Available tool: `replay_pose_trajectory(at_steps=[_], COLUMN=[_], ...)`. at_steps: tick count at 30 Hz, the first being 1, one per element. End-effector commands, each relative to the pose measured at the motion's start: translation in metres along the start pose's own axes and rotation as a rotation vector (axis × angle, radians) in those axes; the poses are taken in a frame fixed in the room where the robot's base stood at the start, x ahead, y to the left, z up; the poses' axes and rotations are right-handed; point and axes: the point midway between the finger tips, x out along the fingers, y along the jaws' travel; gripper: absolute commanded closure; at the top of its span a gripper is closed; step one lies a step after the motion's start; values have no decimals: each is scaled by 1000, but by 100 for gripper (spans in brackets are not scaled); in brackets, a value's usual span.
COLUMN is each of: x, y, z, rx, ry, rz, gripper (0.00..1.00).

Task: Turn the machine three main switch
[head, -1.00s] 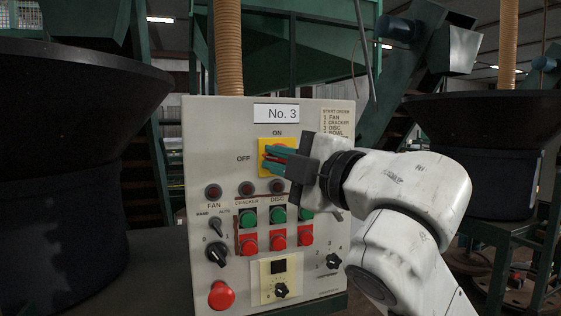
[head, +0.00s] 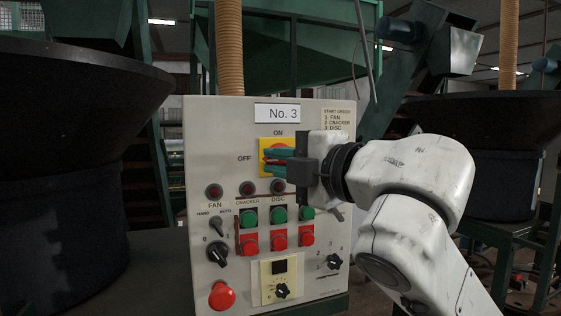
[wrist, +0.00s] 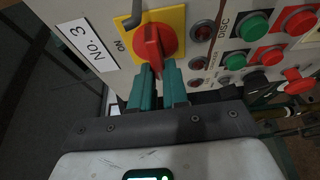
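The main switch of machine three is a red rotary handle (wrist: 152,48) on a yellow square plate (head: 264,144), below the "No. 3" label (head: 277,114). ON is marked above it and OFF to its left. My gripper (head: 272,160) comes in from the right, roughly level. Its teal fingers lie on either side of the red handle, with only a narrow gap between them. In the wrist view the handle's near end sits between the fingertips (wrist: 158,74), and they look closed on it. The fingers hide part of the handle in the head view.
The grey panel (head: 204,130) has dark indicator lamps, green and red buttons, black selector knobs and a red mushroom button (head: 221,296) below the switch. Large dark tubs stand left (head: 70,180) and right (head: 505,150). A ribbed hose (head: 229,50) rises behind the panel.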

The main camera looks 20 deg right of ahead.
Motion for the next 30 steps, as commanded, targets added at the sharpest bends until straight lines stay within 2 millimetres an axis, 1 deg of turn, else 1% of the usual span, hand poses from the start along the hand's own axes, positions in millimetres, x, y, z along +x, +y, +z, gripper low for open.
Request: replay_pose_trajectory(at_steps=[1,6,8,14,17,20,30], x=[1,0,0,0,-4,-15,-78], y=[-2,-1,-1,-1,-1,-2,-3], z=[-2,-1,-1,0,0,0,0], rx=[-1,0,1,1,1,1,-1], ry=[4,3,2,1,1,0,1], rz=[-4,-2,-2,-1,0,2,2], gripper=[81,65,61,61,61,61,61])
